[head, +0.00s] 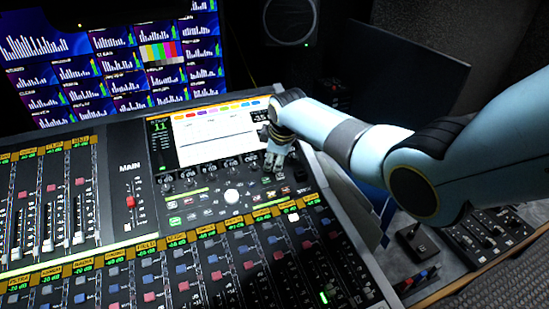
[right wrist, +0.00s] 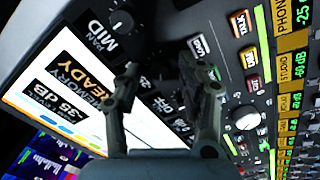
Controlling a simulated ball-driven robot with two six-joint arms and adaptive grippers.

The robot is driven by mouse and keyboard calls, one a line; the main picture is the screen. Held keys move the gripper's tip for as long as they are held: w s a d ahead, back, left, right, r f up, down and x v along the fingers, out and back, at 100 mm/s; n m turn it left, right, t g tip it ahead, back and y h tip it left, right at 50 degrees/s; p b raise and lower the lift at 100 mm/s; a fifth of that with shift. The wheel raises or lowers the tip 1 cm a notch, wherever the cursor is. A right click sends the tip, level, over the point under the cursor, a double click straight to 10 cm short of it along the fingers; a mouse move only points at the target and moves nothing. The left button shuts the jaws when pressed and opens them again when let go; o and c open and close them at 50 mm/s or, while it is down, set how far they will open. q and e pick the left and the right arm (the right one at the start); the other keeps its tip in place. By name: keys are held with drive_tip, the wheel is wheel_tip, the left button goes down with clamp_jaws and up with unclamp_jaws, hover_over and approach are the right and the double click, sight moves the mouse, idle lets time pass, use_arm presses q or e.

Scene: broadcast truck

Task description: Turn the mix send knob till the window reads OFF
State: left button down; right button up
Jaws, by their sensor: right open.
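My right gripper (head: 274,162) is over the upper right of the mixing console, at the right end of a row of knobs (head: 217,168) below the screen. In the right wrist view its two fingers (right wrist: 165,78) are apart, with a dark area of the panel between them. I cannot make out the mix send knob there. A dark knob (right wrist: 122,22) by the label PAN MID stands clear of the fingers. My left gripper is not in view.
The console screen (head: 215,132) is lit; its labels (right wrist: 72,72) include READY and -35 dB. Fader strips fill the front. A joystick panel (head: 490,228) stands at the right, monitors (head: 110,60) behind.

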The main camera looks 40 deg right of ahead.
drive_tip(key=v, duration=0.8)
drive_tip(key=shift+f, duration=0.1)
idle(0.6)
